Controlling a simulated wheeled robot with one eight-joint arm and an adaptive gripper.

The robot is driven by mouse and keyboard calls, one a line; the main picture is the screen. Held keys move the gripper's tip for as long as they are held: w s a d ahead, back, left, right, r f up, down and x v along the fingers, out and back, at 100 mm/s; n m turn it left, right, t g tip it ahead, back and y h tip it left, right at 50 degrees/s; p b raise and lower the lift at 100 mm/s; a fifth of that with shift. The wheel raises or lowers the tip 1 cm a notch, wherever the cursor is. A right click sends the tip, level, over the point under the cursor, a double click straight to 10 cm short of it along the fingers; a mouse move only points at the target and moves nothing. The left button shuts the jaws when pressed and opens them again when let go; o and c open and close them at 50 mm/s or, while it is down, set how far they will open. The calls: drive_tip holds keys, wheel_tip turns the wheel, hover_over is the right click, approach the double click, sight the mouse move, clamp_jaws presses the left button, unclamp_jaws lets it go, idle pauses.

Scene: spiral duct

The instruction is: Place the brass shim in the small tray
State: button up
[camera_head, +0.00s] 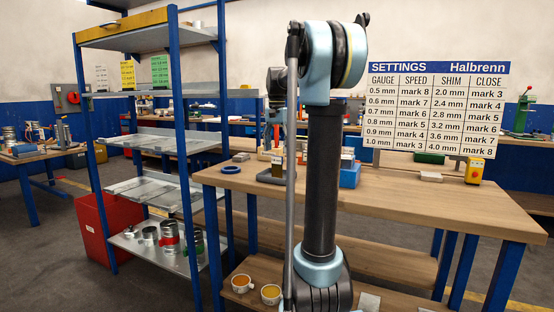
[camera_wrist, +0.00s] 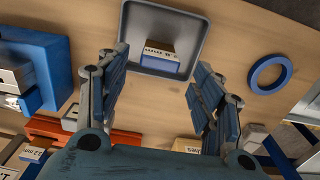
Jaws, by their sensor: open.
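A small grey tray (camera_wrist: 129,30) lies on the wooden bench in the wrist view. Inside it is a block with a brownish, brass-like top (camera_wrist: 160,47), an upside-down white label and a blue strip; I cannot tell for sure that it is the brass shim. My gripper (camera_wrist: 160,80) is open and empty, its two fingers spread at the near side of the tray.
A blue ring (camera_wrist: 269,74) lies right of the tray, and a blue box (camera_wrist: 40,65) stands left. An orange-red holder (camera_wrist: 125,140) and labelled blocks (camera_wrist: 187,146) lie under my gripper. A settings chart (camera_head: 424,109) hangs above the bench (camera_head: 400,205); a steel shelf (camera_head: 145,192) stands left.

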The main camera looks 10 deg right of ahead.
wheel_tip(320, 180, up, 6)
drive_tip(key=s+f+n+t, duration=0.1)
drive_tip(key=s+f+n, duration=0.1)
drive_tip(key=s+f, duration=0.65)
drive_tip(key=s+f+n, duration=0.2)
drive_tip(key=s+f, duration=0.4)
drive_tip(key=s, duration=0.6)
drive_tip(key=s+f+n, duration=0.1)
drive_tip(key=s+f, duration=0.6)
drive_tip(key=f, duration=0.3)
drive_tip(key=s+f+n+t, duration=0.1)
drive_tip(key=s+f+n, duration=0.1)
drive_tip(key=s+f, duration=0.6)
drive_tip(key=shift+s+a+f, duration=0.15)
drive_tip(key=shift+a+f, duration=0.1)
drive_tip(key=shift+f, duration=0.7)
drive_tip(key=shift+w+f, duration=0.2)
drive_tip(key=shift+w, duration=0.3)
idle(2.4)
